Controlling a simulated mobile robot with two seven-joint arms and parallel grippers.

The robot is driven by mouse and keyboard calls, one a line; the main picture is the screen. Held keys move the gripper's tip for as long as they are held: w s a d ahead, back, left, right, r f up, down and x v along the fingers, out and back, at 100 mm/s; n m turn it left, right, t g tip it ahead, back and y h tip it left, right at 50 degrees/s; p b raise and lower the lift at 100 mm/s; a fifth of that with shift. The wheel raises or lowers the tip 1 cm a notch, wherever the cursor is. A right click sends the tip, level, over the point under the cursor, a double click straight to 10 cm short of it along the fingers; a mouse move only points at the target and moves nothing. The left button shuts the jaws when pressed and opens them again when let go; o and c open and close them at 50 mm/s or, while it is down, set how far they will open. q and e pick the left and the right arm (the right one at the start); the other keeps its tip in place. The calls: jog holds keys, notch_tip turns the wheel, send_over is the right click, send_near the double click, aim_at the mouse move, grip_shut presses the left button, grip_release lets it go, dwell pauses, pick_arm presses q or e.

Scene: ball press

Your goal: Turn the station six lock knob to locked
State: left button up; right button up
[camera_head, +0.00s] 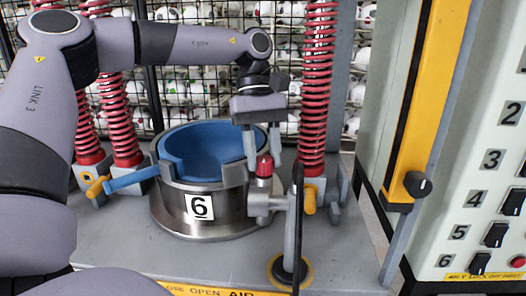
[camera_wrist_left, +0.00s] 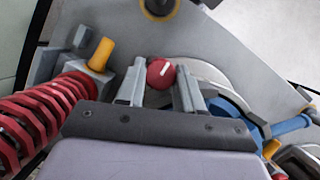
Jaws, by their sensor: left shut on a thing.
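The station six lock knob is a small red knob (camera_head: 264,166) on a grey metal fitting at the right side of the round station marked 6 (camera_head: 200,207). In the left wrist view the red knob (camera_wrist_left: 160,74) shows a short white line, tilted slightly from upright in the picture. My left gripper (camera_head: 262,158) reaches down from above, with one finger on each side of the knob. The left wrist view shows the knob between the two fingertips (camera_wrist_left: 160,88), and the gripper is shut on it. My right gripper is not in view.
The station has a blue cup-shaped insert (camera_head: 205,150) and a blue handle (camera_head: 133,179). A red spring column (camera_head: 318,90) stands close to the gripper. A thin black upright part (camera_head: 297,220) stands in front. A control panel with numbered switches (camera_head: 495,235) is at right.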

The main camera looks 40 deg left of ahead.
pick_arm(q)
jog(key=o, duration=1)
jog(key=shift+o, duration=0.2)
jog(key=v, duration=0.7)
